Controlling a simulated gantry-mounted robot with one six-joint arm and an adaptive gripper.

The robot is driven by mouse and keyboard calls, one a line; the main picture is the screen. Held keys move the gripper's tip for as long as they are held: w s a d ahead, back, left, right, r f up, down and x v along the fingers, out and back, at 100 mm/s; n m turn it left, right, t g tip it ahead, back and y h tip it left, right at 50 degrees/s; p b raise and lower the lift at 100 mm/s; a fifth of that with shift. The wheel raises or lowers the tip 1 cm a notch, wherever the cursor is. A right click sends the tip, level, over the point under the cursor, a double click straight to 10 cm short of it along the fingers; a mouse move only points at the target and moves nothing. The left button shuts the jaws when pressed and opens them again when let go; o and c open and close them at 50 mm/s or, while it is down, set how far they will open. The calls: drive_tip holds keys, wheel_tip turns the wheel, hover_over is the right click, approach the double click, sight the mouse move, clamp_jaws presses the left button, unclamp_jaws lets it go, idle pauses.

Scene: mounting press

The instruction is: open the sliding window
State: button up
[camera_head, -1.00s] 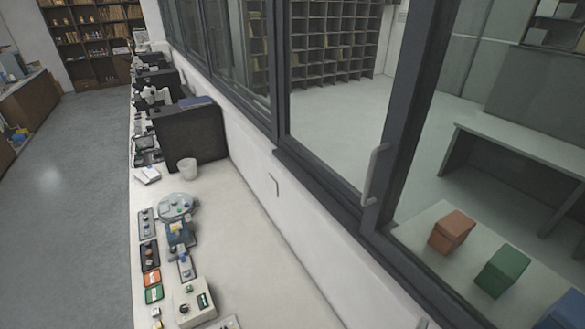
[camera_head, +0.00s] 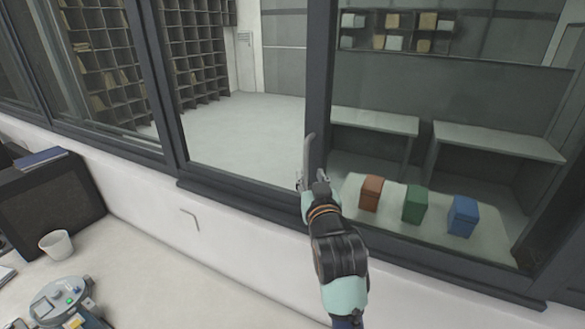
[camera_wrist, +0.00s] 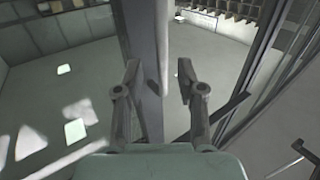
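The sliding window has dark frames, and one upright frame member (camera_head: 317,90) carries a pale vertical handle (camera_head: 307,155). My gripper (camera_head: 312,182) is at the lower part of this handle, in front of the window. In the wrist view my gripper (camera_wrist: 158,78) has its two fingers spread apart, open. The handle (camera_wrist: 162,40) shows as a pale bar running down between the fingertips, with the dark frame member (camera_wrist: 142,45) beside it. No clear finger contact with the handle shows. I cannot tell whether glass fills the gap left of the handle.
A dark sill (camera_head: 235,198) runs under the window. Beyond it, red (camera_head: 371,193), green (camera_head: 415,204) and blue (camera_head: 463,215) blocks stand on a pale surface. On my side, a white counter holds a cup (camera_head: 56,243) and a round-topped device (camera_head: 58,298). A small wall handle (camera_head: 190,219) sits below the sill.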

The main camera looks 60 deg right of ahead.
sight(306, 169)
drive_tip(key=p+x, duration=0.1)
drive_tip(key=x, duration=0.4)
drive_tip(key=shift+w+d, duration=0.1)
drive_tip(key=shift+w, duration=0.1)
clamp_jaws()
